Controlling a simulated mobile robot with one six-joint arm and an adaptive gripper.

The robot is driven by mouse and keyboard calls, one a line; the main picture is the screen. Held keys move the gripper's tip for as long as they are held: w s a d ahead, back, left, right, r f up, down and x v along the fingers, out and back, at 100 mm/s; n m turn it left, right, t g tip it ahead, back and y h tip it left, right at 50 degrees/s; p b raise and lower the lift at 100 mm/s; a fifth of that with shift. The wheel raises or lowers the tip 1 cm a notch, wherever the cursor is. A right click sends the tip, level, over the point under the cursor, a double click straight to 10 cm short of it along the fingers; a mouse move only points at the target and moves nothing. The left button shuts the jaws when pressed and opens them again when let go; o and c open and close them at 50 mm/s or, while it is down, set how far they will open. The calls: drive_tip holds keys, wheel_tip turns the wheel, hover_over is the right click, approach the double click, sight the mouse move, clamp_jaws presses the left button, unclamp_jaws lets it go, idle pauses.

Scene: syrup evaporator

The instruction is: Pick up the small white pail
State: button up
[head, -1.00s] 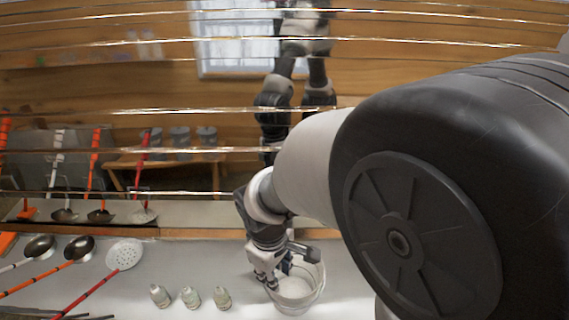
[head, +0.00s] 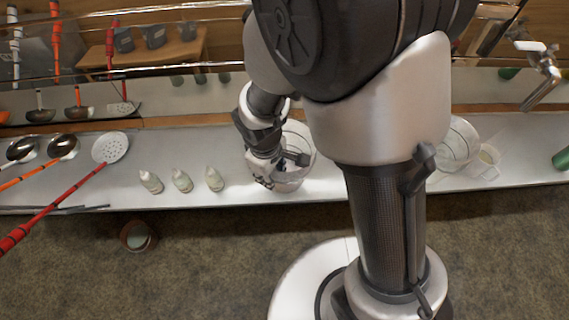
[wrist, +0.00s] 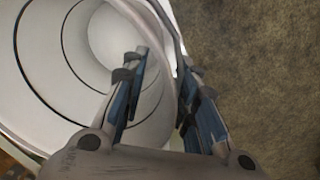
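The small white pail (head: 303,143) stands on the metal counter, partly hidden by my arm. My gripper (head: 268,180) is down at its left front rim. In the wrist view the white pail (wrist: 80,50) fills the left side, with dark rings along its inner wall. My gripper (wrist: 163,70) straddles the pail's wall there, with the left finger inside and the right finger outside. The fingers are apart, with a visible gap around the rim. Contact with the wall cannot be told.
Three small bottles (head: 182,180) stand left of the pail. Ladles and a white skimmer (head: 111,148) lie farther left. A clear container (head: 456,145) and a small cup (head: 489,154) stand to the right. A roll-like object (head: 138,236) is on the floor below the counter edge.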

drive_tip(key=shift+w+f, duration=0.1)
drive_tip(key=shift+f, duration=0.3)
drive_tip(key=shift+r, duration=0.1)
drive_tip(key=shift+c, duration=0.4)
clamp_jaws()
